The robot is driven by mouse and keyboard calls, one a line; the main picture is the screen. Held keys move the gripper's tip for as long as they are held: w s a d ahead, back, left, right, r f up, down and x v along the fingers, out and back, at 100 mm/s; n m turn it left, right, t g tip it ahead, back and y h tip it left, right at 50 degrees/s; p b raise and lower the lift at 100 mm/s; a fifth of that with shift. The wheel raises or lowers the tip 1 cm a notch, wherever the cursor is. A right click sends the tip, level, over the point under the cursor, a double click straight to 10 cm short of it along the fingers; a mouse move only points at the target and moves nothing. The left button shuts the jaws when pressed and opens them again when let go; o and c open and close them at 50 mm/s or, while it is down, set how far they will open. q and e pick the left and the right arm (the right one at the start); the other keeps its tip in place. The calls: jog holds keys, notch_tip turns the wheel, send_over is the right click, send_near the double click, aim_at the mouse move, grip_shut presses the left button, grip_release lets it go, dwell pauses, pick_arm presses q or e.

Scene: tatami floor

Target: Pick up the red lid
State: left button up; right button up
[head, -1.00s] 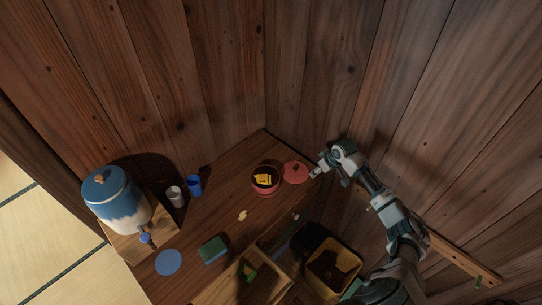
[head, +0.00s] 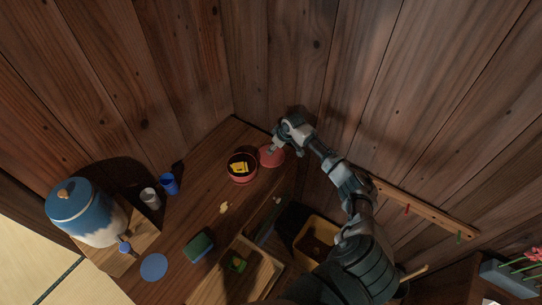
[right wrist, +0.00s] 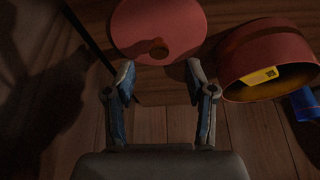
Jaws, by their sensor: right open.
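The red lid (head: 270,157) lies on the wooden counter (head: 207,160), just right of a red round container (head: 242,167) with something yellow inside. In the right wrist view the lid (right wrist: 158,30) is a flat red disc with a small round knob, ahead of the fingertips. My right gripper (head: 275,146) is over the lid's far edge in the head view. In the right wrist view the gripper (right wrist: 158,75) is open, with its fingers apart and nothing between them. The container (right wrist: 265,60) stands to the right there. My left gripper is not in view.
A blue and white dispenser (head: 82,212) stands on a wooden stand at left, near a white cup (head: 150,198) and a blue cup (head: 169,183). A sponge (head: 198,247) and a blue disc (head: 153,267) lie nearer. Wooden walls close in behind the lid.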

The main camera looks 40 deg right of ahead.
jog(key=x, duration=0.4)
jog(key=shift+f, duration=0.3)
jog(key=shift+w+f, duration=0.15)
jog(key=shift+f, duration=0.25)
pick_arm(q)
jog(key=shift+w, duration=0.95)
pick_arm(e)
jog(key=shift+d, duration=0.1)
jog(key=c, duration=0.8)
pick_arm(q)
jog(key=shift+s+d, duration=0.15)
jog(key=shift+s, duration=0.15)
pick_arm(e)
grip_shut()
